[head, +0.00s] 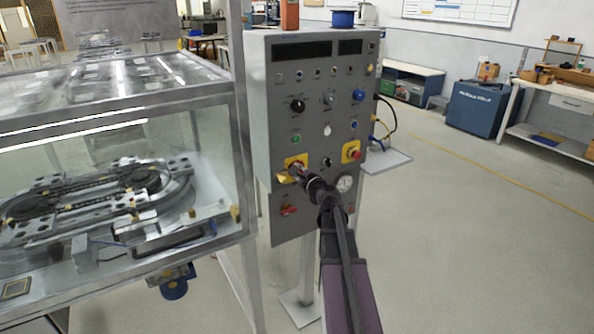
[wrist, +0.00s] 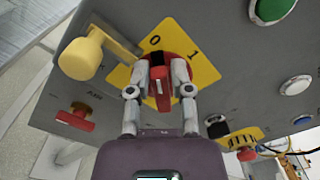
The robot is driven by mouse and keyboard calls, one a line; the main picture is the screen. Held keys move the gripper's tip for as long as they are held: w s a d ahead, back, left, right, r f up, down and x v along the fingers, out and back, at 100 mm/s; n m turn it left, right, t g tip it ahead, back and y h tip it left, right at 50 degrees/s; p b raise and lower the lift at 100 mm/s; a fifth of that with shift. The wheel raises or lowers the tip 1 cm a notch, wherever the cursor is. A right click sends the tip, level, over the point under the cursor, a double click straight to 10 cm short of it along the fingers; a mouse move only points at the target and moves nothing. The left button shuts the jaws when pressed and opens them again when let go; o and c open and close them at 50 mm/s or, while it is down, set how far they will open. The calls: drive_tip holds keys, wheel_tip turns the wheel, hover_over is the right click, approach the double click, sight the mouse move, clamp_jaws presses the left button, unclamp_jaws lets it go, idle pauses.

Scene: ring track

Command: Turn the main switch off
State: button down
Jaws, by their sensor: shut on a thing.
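The main switch (wrist: 162,88) is a red rotary handle with a white mark, set on a yellow plate (wrist: 204,72) marked 0 and 1. In the wrist view its handle stands roughly upright in the picture; I cannot tell for sure which number it points to. My gripper (wrist: 165,78) has one finger on each side of the handle and is shut on it. In the head view my gripper (head: 299,174) reaches the lower left of the grey control panel (head: 266,120) and hides most of the switch. The yellow plate (head: 295,160) shows above it.
A yellow padlock-like piece (wrist: 82,55) sits close left of the switch. A red valve handle (wrist: 75,117) is below it. A red emergency button on yellow (head: 351,151) is to the right.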

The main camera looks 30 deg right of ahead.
drive_tip(key=shift+f+n+b, duration=0.2)
drive_tip(key=shift+f+n, duration=0.05)
drive_tip(key=shift+n, duration=1.1)
drive_tip(key=shift+f+n+b, duration=0.2)
drive_tip(key=shift+f+n, duration=0.1)
drive_tip(key=shift+n, duration=1)
drive_tip(key=shift+f+n+b, duration=0.2)
drive_tip(key=shift+f+n, duration=0.05)
drive_tip(key=shift+n, duration=1.1)
drive_tip(key=shift+w, duration=0.1)
drive_tip(key=c, duration=0.6)
unclamp_jaws()
drive_tip(key=shift+r, duration=0.1)
drive_tip(key=shift+d, duration=0.15)
drive_tip(key=shift+a, duration=0.2)
drive_tip(key=s, duration=1.2)
